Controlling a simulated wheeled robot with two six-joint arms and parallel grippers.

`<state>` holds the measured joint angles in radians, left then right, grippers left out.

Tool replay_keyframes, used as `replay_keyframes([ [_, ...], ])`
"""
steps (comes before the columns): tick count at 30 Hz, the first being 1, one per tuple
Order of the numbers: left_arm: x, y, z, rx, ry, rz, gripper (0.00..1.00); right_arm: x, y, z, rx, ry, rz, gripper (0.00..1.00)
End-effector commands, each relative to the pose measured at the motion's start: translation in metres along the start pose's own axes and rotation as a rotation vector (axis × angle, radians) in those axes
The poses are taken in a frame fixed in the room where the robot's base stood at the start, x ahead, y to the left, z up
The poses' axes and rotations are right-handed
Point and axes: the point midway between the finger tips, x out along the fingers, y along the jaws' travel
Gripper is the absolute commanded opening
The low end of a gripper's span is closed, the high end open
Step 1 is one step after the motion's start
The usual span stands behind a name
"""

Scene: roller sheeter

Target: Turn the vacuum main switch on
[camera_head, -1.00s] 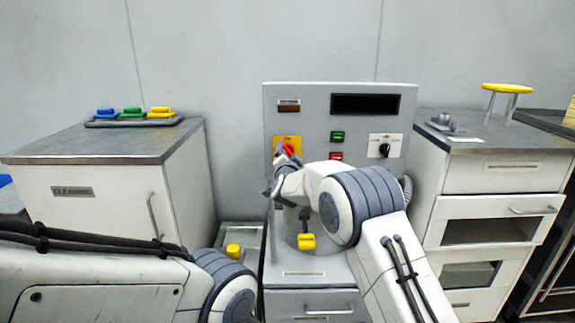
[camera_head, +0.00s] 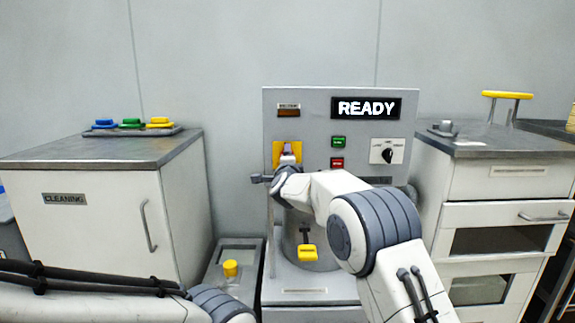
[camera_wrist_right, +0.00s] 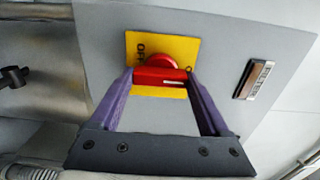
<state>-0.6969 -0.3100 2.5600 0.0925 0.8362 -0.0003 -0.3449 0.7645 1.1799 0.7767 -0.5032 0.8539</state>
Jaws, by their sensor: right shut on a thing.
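The main switch is a red rotary handle (camera_wrist_right: 160,76) on a yellow plate (camera_head: 278,152), on the grey machine panel. The plate also shows in the right wrist view (camera_wrist_right: 135,45), with "OFF" readable on its left side. My right gripper (camera_wrist_right: 161,78) is shut on the red handle, one purple finger at each end of its bar. In the head view my right gripper (camera_head: 288,155) covers the handle. The panel's display (camera_head: 366,107) is lit and reads "READY". My left arm shows at the lower left, but its gripper is out of view.
The panel also has a green button (camera_head: 338,142), a red button (camera_head: 337,162) and a black knob (camera_head: 387,156). A yellow-handled lever (camera_head: 307,253) stands below. A cleaning cabinet (camera_head: 90,225) is at the left, a drawer cabinet (camera_head: 500,180) at the right.

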Motion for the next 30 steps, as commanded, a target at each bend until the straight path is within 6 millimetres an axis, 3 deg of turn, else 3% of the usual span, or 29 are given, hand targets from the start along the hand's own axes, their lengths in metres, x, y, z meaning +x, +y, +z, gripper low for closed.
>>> replay_keyframes([
  [16, 0.0022, -0.0001, 0.0001, 0.000, 0.000, 0.000, 0.50, 0.0001, 0.0008, -0.0002, 0.026, 0.000, 0.002, 0.24],
  [17, 0.0022, -0.0002, 0.0001, 0.000, 0.000, 0.000, 0.50, 0.0001, 0.0008, -0.0002, 0.026, 0.001, 0.002, 0.91],
  [18, 0.0022, -0.0002, 0.0001, 0.000, 0.000, 0.000, 0.50, 0.0001, 0.0008, -0.0002, 0.026, 0.001, 0.002, 1.00],
  [30, 0.0048, -0.0004, 0.0003, 0.000, 0.000, 0.000, 0.50, -0.0092, 0.0004, 0.0004, 0.023, 0.000, 0.001, 1.00],
])
